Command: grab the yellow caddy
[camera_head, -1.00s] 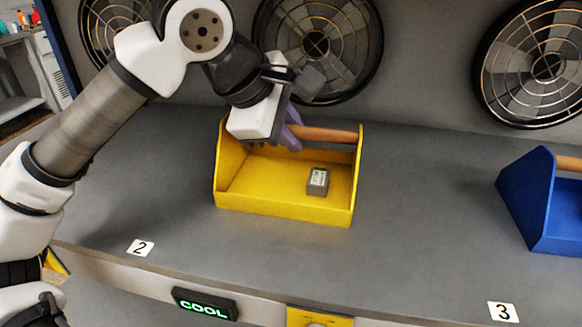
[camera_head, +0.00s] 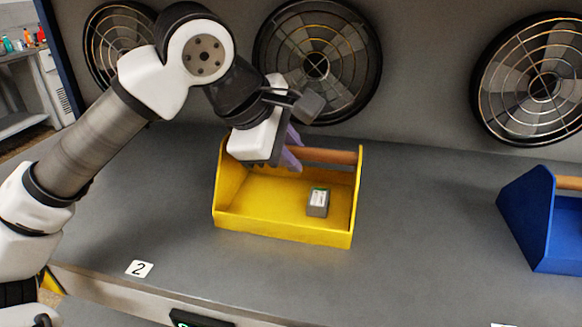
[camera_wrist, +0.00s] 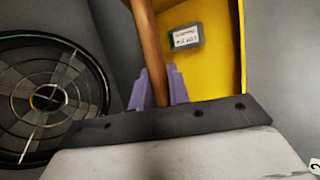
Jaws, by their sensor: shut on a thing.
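The yellow caddy (camera_head: 280,228) is an open tray with tall end panels and a round wooden handle (camera_head: 332,156) across its top. It rests upright on the grey counter in the head view. My gripper (camera_head: 291,156) is at the left part of the handle, its purple fingers shut on it from above. In the wrist view, the handle (camera_wrist: 150,50) runs between the two fingers (camera_wrist: 158,90), and the yellow caddy (camera_wrist: 215,70) shows behind. A small grey labelled box (camera_head: 318,202) sits inside the caddy at the right; it also shows in the wrist view (camera_wrist: 187,37).
A blue caddy (camera_head: 530,220) with a wooden handle stands at the right. Large caged fans (camera_head: 317,65) line the wall behind. The grey counter (camera_head: 420,230) is clear between the caddies. A label 2 (camera_head: 139,269) marks the front edge.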

